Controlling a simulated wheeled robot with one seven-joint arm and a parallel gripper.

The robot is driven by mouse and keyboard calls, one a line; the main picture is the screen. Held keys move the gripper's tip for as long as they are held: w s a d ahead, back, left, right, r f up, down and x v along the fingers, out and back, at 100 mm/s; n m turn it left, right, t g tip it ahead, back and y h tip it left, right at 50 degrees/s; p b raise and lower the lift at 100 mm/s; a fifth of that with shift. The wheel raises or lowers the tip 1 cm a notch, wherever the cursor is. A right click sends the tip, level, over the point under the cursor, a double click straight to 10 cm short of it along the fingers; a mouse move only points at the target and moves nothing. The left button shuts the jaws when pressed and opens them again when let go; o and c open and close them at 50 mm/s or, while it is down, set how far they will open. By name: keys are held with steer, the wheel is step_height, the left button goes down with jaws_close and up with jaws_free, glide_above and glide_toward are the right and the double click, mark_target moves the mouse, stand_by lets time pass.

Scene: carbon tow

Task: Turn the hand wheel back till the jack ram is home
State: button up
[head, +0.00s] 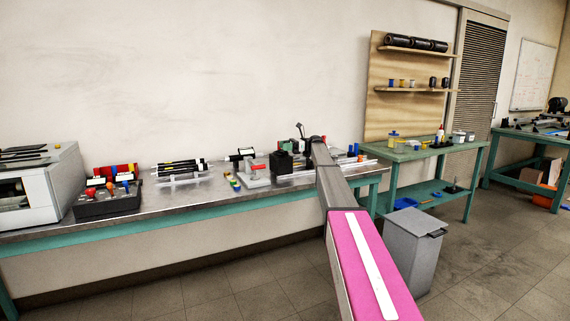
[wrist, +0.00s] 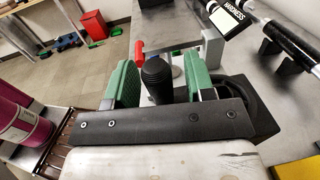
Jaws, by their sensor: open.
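In the wrist view my gripper (wrist: 158,64) is open, with one green-padded finger on each side of an upright, ribbed black knob (wrist: 156,78). Gaps show between the knob and both pads. A dark round part (wrist: 264,104), which looks like the hand wheel, shows partly to the right behind my gripper's black crossbar. I cannot see how the knob joins it. A red handle (wrist: 138,50) stands just beyond the left finger. In the head view my wrist hides most of this spot on the steel bench (head: 215,188). I cannot make out the jack ram.
A black block (head: 283,163) and a grey fixture with a red top (head: 257,168) stand left of my wrist. Black and white rods (head: 180,167) lie on a rack further left. A grey bin (head: 413,250) stands on the floor to the right.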

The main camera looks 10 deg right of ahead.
steer(key=d, duration=0.4)
steer(key=shift+w+d, duration=0.3)
steer(key=shift+w, duration=0.1)
